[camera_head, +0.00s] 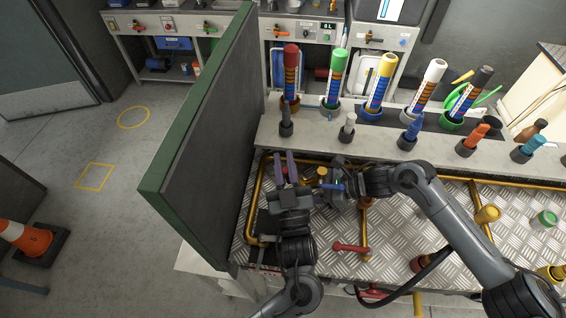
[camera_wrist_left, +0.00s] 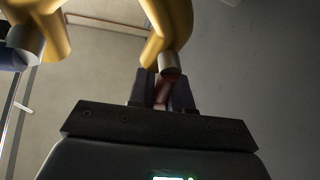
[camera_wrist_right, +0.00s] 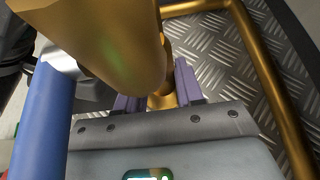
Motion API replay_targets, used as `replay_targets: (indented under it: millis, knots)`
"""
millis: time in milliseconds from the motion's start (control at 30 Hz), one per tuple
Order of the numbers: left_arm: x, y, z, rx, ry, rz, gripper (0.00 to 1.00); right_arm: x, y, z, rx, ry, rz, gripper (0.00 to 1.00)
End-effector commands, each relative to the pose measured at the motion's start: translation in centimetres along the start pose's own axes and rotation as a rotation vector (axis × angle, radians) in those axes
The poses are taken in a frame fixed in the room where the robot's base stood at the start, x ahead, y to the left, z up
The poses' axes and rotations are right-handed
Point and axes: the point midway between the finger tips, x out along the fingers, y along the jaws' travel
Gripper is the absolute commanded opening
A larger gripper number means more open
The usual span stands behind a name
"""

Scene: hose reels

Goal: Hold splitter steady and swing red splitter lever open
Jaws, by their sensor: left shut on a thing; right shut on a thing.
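The brass splitter (camera_head: 322,172) is small and partly hidden between my grippers in the head view; its brass body fills the upper part of the right wrist view (camera_wrist_right: 100,45). In the left wrist view its brass branches (camera_wrist_left: 172,25) hang in front of my left gripper. My left gripper (camera_head: 286,167) is shut on the red lever (camera_wrist_left: 160,90), of which only a short dark-red part shows between the fingers. My right gripper (camera_wrist_right: 158,92) is shut on a brass part of the splitter. A blue lever (camera_wrist_right: 45,120) lies beside the brass body, outside the fingers.
A green-edged partition (camera_head: 200,120) stands left of my left arm. Brass pipes (camera_head: 258,190) and a red-handled valve (camera_head: 350,248) sit on the diamond-plate bench (camera_head: 395,235). A ledge (camera_head: 385,150) with capped colored tubes and short plugs runs behind.

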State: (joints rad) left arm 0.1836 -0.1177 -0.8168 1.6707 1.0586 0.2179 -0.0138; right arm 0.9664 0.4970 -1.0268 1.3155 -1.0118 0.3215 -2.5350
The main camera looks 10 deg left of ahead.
Motion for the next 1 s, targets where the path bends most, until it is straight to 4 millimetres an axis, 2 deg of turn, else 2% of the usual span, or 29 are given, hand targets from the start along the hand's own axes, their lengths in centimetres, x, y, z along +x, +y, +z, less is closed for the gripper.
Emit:
replay_targets:
  millis: [167, 200, 300, 667, 767, 1000]
  knots:
    - [0.0, -0.1, 0.1, 0.001, -0.002, -0.001, 0.00, 0.0, 0.0, 0.0, 0.000, -0.001, 0.000, 0.20]
    - [0.0, -0.1, 0.1, 0.001, -0.003, -0.001, 0.23, 0.0, 0.0, 0.0, 0.000, -0.001, 0.000, 0.20]
    - [0.0, -0.1, 0.1, 0.000, -0.002, -0.001, 0.38, 0.0, 0.0, 0.1, -0.001, -0.001, 0.000, 0.20]
    - [-0.3, 0.0, 0.1, -0.002, -0.002, -0.001, 0.39, 0.0, 0.0, 0.1, -0.001, -0.001, 0.000, 0.20]
    - [-1.1, 0.0, 0.1, -0.002, -0.002, -0.001, 0.39, 0.0, 0.0, 0.1, -0.001, -0.001, 0.000, 0.20]
    - [-4.6, 0.0, 0.1, -0.001, -0.005, -0.001, 0.39, 0.0, 0.0, 0.1, -0.001, -0.001, 0.000, 0.20]
